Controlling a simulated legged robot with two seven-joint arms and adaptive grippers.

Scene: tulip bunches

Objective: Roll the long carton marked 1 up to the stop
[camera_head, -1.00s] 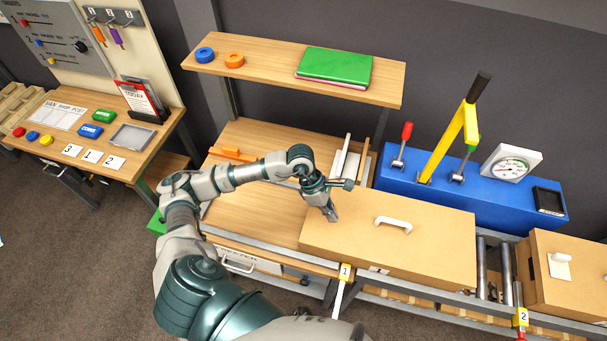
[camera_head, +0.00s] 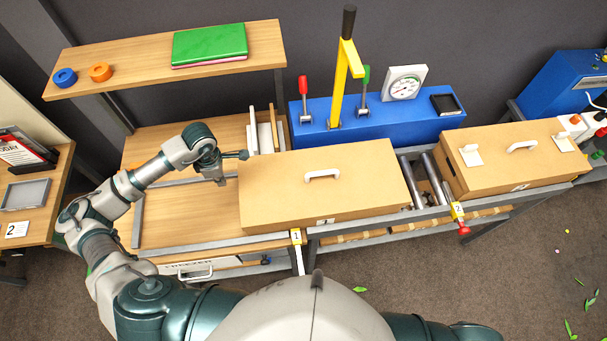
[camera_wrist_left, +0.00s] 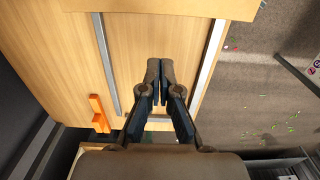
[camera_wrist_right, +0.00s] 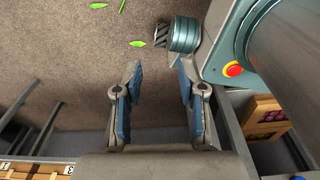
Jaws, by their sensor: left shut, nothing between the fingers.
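The long carton marked 1 (camera_head: 355,195) lies flat on the conveyor bench, with a white handle (camera_head: 322,175) on top. Its left end reaches over the wooden bench top (camera_head: 165,215). My left gripper (camera_head: 221,181) is shut and empty, low beside the carton's left end; I cannot tell whether it touches. In the left wrist view its closed fingers (camera_wrist_left: 160,65) point at a cardboard-coloured edge (camera_wrist_left: 170,7). My right gripper (camera_wrist_right: 158,75) is open and empty, over the floor in the right wrist view. I cannot clearly identify the stop.
Bare rollers (camera_head: 426,180) separate the carton from a second carton (camera_head: 515,165) on the right. A blue unit (camera_head: 385,127) with levers stands behind. A shelf (camera_head: 140,62) overhangs the back left.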

